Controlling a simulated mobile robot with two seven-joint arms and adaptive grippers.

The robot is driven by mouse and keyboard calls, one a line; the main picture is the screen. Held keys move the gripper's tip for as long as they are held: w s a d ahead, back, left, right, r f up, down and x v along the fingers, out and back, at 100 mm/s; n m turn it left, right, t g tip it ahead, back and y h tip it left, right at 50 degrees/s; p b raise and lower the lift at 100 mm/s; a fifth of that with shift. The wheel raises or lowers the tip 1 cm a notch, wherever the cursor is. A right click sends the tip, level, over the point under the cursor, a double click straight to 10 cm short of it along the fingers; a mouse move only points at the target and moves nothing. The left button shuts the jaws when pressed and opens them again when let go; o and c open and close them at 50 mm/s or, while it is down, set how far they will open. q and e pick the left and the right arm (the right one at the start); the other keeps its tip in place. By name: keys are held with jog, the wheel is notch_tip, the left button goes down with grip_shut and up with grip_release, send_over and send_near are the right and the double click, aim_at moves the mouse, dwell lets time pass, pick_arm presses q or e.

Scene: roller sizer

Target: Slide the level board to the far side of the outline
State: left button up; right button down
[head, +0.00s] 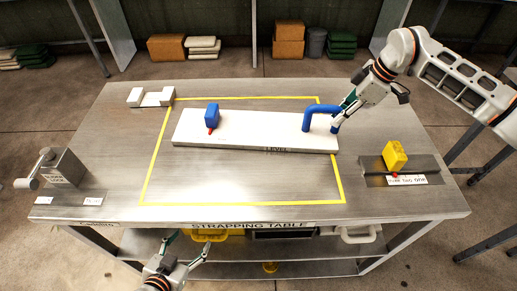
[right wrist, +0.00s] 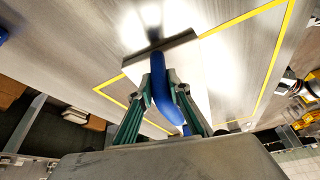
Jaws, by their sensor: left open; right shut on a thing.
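The white level board (head: 245,133) lies on the steel table inside the yellow outline (head: 150,178), nearer its far side, slightly tilted in the picture. Its right end reaches the outline's right line. A blue handle (head: 320,111) stands at its right end and a blue block (head: 211,115) with a red tip at its left. My right gripper (head: 340,115) is shut on the blue handle, which shows between its fingers in the right wrist view (right wrist: 160,90). My left gripper (head: 185,250) is open and empty, in front of the table's near edge.
A white bracket (head: 151,97) sits at the far left of the table. A grey crank device (head: 58,172) stands at the left edge. A yellow block (head: 395,155) stands on a dark plate at the right. Bare table lies in front of the board.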

jog(key=shift+w+f, duration=0.1)
jog(key=shift+w, duration=1.5)
jog(key=shift+w+b, duration=0.6)
jog(key=shift+w, duration=0.75)
jog(key=shift+w+d+b, duration=0.1)
jog(key=shift+w+b, duration=0.5)
jog(key=shift+w, duration=0.75)
jog(key=c, duration=1.8)
grip_release()
jog(key=v, duration=1.2)
